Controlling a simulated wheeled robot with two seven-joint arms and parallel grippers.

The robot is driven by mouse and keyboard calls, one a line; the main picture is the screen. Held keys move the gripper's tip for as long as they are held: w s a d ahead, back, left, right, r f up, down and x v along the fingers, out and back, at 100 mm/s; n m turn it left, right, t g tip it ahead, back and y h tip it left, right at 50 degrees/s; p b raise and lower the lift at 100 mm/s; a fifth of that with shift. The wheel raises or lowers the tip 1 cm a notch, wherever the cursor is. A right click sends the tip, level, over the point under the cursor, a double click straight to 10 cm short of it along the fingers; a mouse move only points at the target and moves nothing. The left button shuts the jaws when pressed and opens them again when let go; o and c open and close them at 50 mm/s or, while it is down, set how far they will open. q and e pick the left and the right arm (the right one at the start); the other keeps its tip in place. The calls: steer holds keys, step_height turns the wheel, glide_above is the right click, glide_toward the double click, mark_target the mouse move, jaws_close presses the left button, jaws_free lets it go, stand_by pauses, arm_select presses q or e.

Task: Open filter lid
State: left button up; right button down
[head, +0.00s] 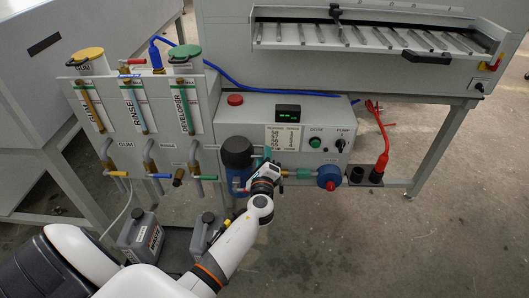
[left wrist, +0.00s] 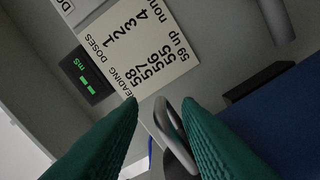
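My left gripper (head: 268,163) is in front of the grey control box, just right of a filter housing with a dark lid (head: 237,151) and blue lower part. In the left wrist view its two green fingers (left wrist: 165,103) are spread apart. A bent metal handle (left wrist: 174,126) shows between the fingertips, close to the right finger. I cannot tell whether it touches. A dark blue surface (left wrist: 285,125) fills the right edge of that view. My forearm hides part of the area below the housing. My right gripper is not in view.
The control box carries a dose label (head: 283,138), a display (head: 287,113) and a red button (head: 235,99). A blue round fitting (head: 329,178) is right of my gripper. Valves with coloured handles (head: 162,176) are to the left. Grey jugs (head: 139,236) stand below.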

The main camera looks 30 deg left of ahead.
arm_select(q)
steer(key=shift+x, duration=1.35)
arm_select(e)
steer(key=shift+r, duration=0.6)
arm_select(q)
steer(key=shift+c, duration=0.5)
jaws_close()
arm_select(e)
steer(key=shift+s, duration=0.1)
